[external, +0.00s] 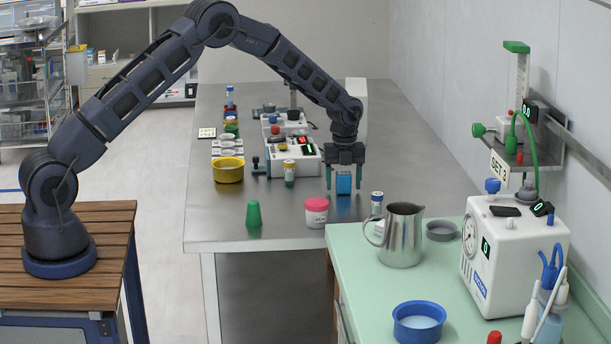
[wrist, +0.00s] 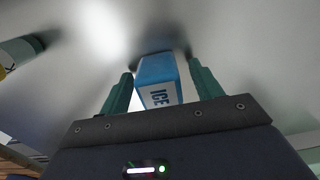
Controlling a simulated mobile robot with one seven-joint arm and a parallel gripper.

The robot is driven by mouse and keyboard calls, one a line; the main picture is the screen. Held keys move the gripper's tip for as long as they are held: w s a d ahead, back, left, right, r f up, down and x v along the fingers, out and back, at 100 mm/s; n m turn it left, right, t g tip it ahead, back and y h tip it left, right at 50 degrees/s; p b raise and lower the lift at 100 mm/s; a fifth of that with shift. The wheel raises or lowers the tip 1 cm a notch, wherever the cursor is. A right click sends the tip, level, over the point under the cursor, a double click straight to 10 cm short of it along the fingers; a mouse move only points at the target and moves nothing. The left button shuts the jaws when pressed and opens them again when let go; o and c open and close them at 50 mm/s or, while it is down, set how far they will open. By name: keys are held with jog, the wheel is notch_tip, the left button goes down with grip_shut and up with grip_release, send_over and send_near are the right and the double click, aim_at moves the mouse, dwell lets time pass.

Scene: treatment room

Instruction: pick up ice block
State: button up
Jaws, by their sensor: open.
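The ice block (external: 344,183) is a small blue box standing on the grey metal table. In the wrist view the ice block (wrist: 160,80) shows a blue face and a white face marked "ICE". My gripper (external: 344,180) points down over it, with one green finger on each side of the block. In the wrist view my gripper (wrist: 160,90) is open, and the block sits between its fingers. A gap shows on the left; on the right the finger is close to the block, and I cannot tell whether it touches.
A metal pitcher (external: 401,236) stands on the green counter in front. A yellow bowl (external: 228,170) is to the left. The table's back right is clear.

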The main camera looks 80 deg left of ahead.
jog(key=c, duration=1.1)
jog(key=shift+r, duration=0.15)
